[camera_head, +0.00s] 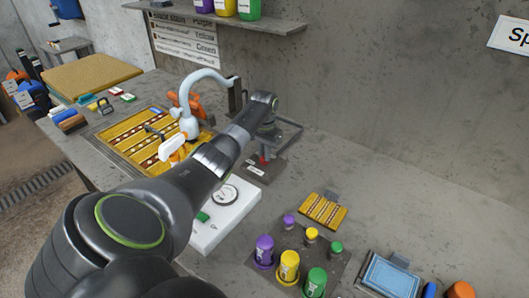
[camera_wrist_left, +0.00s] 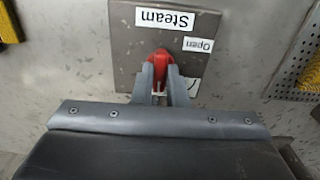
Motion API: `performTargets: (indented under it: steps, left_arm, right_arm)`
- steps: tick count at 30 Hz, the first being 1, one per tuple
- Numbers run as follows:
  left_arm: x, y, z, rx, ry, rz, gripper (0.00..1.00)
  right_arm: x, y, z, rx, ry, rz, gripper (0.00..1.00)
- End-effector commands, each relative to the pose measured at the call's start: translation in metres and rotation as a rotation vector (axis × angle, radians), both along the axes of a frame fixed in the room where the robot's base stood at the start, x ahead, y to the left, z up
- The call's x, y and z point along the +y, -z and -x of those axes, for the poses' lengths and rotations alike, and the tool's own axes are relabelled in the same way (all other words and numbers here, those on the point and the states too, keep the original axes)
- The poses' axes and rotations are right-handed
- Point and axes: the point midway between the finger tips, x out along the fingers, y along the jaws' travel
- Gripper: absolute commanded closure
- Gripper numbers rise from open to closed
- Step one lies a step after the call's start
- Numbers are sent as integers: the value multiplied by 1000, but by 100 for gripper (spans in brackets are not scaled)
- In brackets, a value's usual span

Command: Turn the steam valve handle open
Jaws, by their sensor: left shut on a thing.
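The red steam valve handle (camera_wrist_left: 162,66) sits on a grey metal plate (camera_wrist_left: 128,42) with a "Steam" label (camera_wrist_left: 164,19) and an "Open" label (camera_wrist_left: 198,45). My left gripper (camera_wrist_left: 160,80) is shut on the handle, one finger on each side. The handle's far end shows between the fingers, roughly in line with them; the rest is hidden. In the head view my left arm reaches down to the plate, and only a little red of the handle (camera_head: 264,157) shows. My right gripper is not in view.
A yellow patterned rug (camera_head: 125,128) and a curved pale spout (camera_head: 188,105) are beyond. Purple, yellow and green bottles (camera_head: 289,266) stand in front.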

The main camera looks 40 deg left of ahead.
Motion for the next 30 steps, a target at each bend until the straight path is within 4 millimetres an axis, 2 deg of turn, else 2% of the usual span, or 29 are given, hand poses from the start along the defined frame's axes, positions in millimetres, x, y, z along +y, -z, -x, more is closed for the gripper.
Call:
performTargets:
  steps: [11, 18, 30]
  left_arm:
    - [-1, -5, 0, 1, -189, 2, 100]
    - [0, -5, 0, 1, -411, 0, 100]
    - [0, -4, -1, -1, -792, 0, 100]
  right_arm:
    - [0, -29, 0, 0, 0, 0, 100]
    - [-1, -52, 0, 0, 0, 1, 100]
    - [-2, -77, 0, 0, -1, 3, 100]
